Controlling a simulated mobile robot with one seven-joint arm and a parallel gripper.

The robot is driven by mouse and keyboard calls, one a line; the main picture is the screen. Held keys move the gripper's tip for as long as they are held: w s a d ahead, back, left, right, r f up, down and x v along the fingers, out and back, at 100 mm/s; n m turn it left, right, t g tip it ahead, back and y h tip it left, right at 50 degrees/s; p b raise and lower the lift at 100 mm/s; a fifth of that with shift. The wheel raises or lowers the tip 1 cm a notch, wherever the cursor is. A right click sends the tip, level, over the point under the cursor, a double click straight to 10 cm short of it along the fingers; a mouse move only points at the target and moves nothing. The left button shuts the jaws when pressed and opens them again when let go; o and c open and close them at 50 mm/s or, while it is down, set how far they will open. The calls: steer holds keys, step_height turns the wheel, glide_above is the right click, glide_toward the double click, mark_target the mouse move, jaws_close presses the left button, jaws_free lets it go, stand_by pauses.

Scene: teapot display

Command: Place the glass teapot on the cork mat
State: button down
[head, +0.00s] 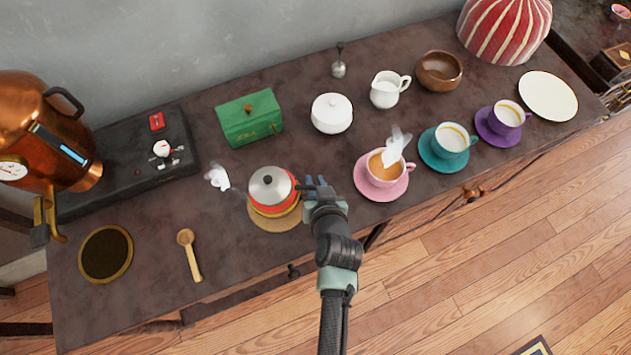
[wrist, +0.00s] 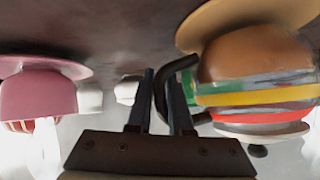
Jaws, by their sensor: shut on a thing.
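The glass teapot (head: 270,190) has a silver lid, coloured bands and amber contents. In the head view it is over the round cork mat (head: 258,220), whose front rim shows below it. In the wrist view, which is upside down, the teapot (wrist: 255,85) is at the right with the mat (wrist: 225,18) at its base. I cannot tell whether the base touches the mat. My gripper (head: 313,188) is at the teapot's right side, shut on its black handle (wrist: 187,64). The teapot looks about upright.
The pink cup (head: 386,172) on its saucer stands right of my gripper. A wooden spoon (head: 190,255) and a dark round mat with a gold rim (head: 106,254) lie to the left. A green box (head: 249,118) and a white lidded pot (head: 332,113) stand behind.

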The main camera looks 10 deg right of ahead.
steer(key=shift+w, duration=0.15)
steer(key=shift+f, duration=0.15)
steer(key=c, duration=0.8)
jaws_free()
steer(key=shift+c, duration=0.2)
